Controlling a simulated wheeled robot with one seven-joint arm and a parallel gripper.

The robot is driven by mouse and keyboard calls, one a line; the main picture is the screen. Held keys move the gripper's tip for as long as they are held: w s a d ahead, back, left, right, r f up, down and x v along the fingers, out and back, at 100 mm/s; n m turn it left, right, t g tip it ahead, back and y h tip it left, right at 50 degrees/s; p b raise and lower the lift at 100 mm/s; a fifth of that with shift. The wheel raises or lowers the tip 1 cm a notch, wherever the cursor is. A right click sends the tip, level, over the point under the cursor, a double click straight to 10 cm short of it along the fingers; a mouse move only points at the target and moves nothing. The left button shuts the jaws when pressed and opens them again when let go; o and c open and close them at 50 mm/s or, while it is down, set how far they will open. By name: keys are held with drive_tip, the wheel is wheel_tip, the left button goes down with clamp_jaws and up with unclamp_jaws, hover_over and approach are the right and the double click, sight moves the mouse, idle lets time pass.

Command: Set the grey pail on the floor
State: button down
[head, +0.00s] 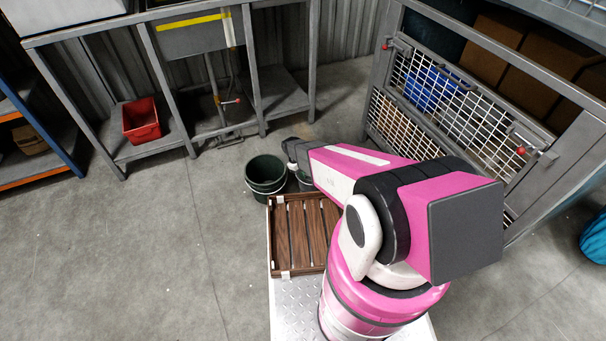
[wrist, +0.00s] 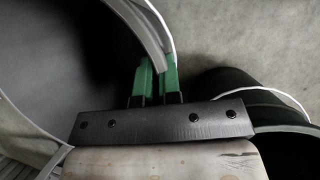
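In the wrist view, my gripper (wrist: 158,82) has its two green fingers close together on either side of a wide pail's rim. This grey pail (wrist: 75,55) fills the left of that view, with a dark grey inside, a paler rim and a thin white handle. Its base is out of view, so I cannot tell whether it rests on something. In the head view my pink arm hides the fingers, and I cannot make out the grey pail there.
A dark green pail (head: 265,171) stands on the floor beyond a brown slatted crate (head: 281,238). Another dark pail (head: 304,181) is partly hidden by my arm. A bench with a red bin (head: 141,120) stands behind; a mesh cage (head: 440,95) is right. Floor at left is clear.

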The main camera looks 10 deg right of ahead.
drive_tip(key=c, duration=1.2)
unclamp_jaws()
